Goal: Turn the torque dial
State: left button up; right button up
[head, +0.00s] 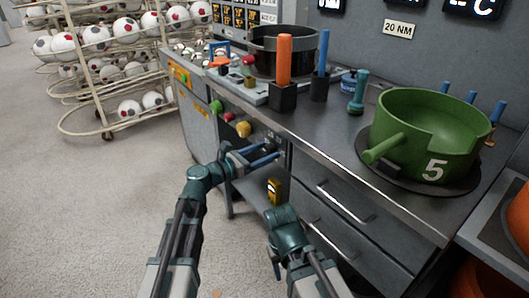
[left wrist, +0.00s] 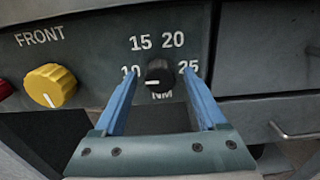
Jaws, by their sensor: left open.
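The torque dial (left wrist: 159,73) is a small black knob on the grey front panel in the left wrist view. The numbers 10, 15, 20 and 25 are around it, with NM below. Its white mark lies at its lower left, pointing roughly left. My left gripper (head: 276,151) is open, with one blue finger on each side of the dial; I cannot tell whether either touches it. The fingers partly cover the 10 and 25. A sign (head: 399,28) on the back wall reads 20 NM.
A yellow knob (left wrist: 50,86) marked FRONT sits left of the dial. Drawers (head: 345,205) with handles are to the right. A green pot (head: 425,130) numbered 5 stands on the bench. Ball racks (head: 115,55) stand at back left. The floor is clear at left.

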pick_arm(q)
grip_shut()
jog(key=shift+m, duration=0.4)
jog(key=m, duration=0.4)
jog(key=shift+m, duration=0.4)
jog(key=m, duration=1.2)
jog(key=shift+r+m, duration=0.1)
jog(key=shift+m, duration=0.3)
jog(key=m, duration=0.5)
jog(key=shift+m, duration=0.3)
